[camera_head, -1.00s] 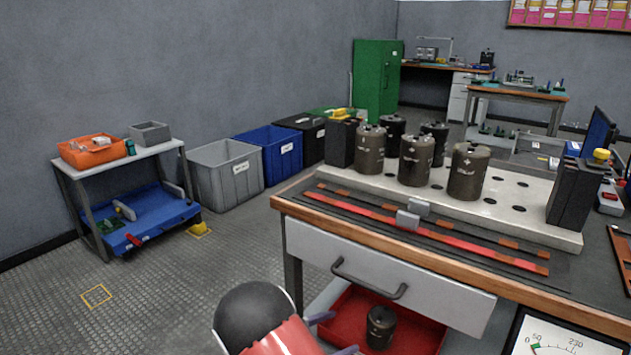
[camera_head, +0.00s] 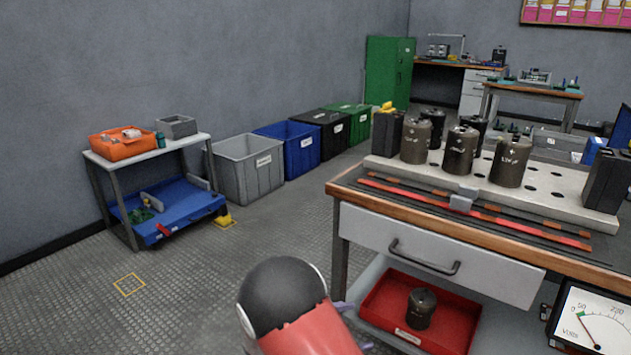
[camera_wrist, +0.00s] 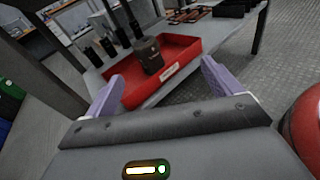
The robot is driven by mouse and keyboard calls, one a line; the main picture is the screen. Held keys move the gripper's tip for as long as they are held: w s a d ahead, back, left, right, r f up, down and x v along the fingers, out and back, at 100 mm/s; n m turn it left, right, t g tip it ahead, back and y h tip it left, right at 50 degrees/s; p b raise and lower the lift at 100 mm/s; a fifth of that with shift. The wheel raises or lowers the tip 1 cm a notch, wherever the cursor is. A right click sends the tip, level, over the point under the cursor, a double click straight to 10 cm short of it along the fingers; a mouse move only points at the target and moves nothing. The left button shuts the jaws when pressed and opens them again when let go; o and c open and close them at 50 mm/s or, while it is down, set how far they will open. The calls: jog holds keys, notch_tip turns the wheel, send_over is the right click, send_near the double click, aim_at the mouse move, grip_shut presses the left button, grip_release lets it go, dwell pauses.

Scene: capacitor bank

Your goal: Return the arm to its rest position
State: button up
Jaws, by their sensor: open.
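My arm (camera_head: 290,300) shows at the bottom of the head view, low in front of the workbench. My gripper (camera_wrist: 158,85) is open in the wrist view, its two purple fingers wide apart with nothing held between them. Beyond the fingers is a red tray (camera_wrist: 185,53) with one dark capacitor (camera_wrist: 149,55) standing in it. In the head view the same red tray (camera_head: 462,325) sits under the drawer, with the capacitor (camera_head: 421,308) upright inside. My gripper is mostly hidden behind my arm in the head view.
The workbench (camera_head: 335,192) stands close on the right, with a grey drawer (camera_head: 440,258). Several capacitors stand on its pale plate (camera_head: 545,195). A trolley (camera_head: 190,150) and a row of bins, including a grey one (camera_head: 248,168), line the left wall.

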jog(key=s+d+r+m+g+y+p, duration=0.2)
jog(key=s+d+r+m+g+y, duration=0.3)
jog(key=s+d+r+m+y, duration=0.55)
jog(key=s+a+r+m+t+y+p, duration=0.2)
jog(key=s+r+m+t+y, duration=0.3)
jog(key=s+r+m, duration=0.4)
jog(key=s+a+r, duration=0.1)
jog(key=s+r, duration=0.2)
jog(key=shift+s+r+m+t, duration=0.3)
jog(key=shift+r+m+t, duration=0.05)
jog(key=shift+t, duration=0.05)
